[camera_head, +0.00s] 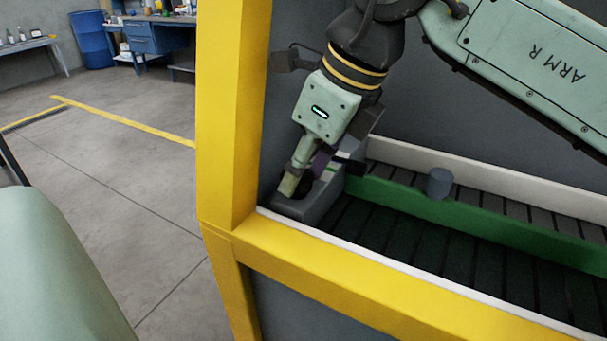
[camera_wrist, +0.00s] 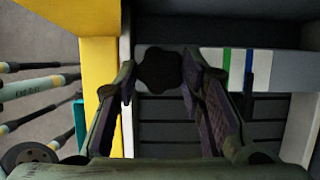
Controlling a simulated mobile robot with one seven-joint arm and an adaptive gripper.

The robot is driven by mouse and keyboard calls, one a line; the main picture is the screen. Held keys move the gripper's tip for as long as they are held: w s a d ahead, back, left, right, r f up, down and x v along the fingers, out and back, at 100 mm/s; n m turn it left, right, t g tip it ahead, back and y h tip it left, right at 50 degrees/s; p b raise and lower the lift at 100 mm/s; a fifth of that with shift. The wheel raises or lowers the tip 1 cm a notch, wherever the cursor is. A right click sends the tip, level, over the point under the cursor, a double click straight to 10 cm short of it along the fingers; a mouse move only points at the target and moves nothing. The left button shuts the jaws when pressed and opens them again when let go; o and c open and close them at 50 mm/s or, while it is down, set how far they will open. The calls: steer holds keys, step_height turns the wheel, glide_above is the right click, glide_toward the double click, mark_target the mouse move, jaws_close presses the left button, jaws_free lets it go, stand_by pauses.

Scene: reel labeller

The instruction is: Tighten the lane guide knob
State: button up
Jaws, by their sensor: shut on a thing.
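The lane guide knob (camera_wrist: 158,68) is a dark, lobed disc on a grey block (camera_wrist: 205,57) in the wrist view. My gripper (camera_wrist: 160,82) has one finger at each side of the knob and is shut on it. In the head view my gripper (camera_head: 296,184) points down at the grey block (camera_head: 325,197) at the left end of the conveyor. The knob is mostly hidden there by the fingers. The green lane guide (camera_head: 470,216) runs to the right from near the block.
A yellow frame post (camera_head: 225,110) and yellow beam (camera_head: 370,295) stand close by at the left and front. A grey cylinder (camera_head: 439,182) stands by the green guide. A pale rail (camera_head: 490,180) runs behind. The dark slatted belt (camera_head: 400,235) in front is clear.

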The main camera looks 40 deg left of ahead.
steer(key=m+t, duration=0.1)
steer(key=m, duration=0.1)
steer(key=m+t, duration=0.1)
steer(key=m, duration=0.1)
steer(key=shift+s+m+b, duration=0.2)
steer(key=shift+m+b, duration=0.1)
steer(key=shift+b, duration=0.05)
steer(key=shift+s+m+t+h+p, duration=0.15)
steer(key=shift+m+t+p, duration=0.3)
steer(key=shift+m, duration=0.85)
steer(key=shift+m+t+h+p, duration=0.15)
steer(key=shift+m+t+p, duration=0.25)
steer(key=shift+m, duration=0.9)
steer(key=o, duration=1.1)
steer(key=shift+o, duration=0.2)
steer(key=shift+r, duration=0.1)
steer(key=v, duration=1.2)
steer(key=shift+s+a, duration=0.1)
steer(key=shift+a, duration=0.05)
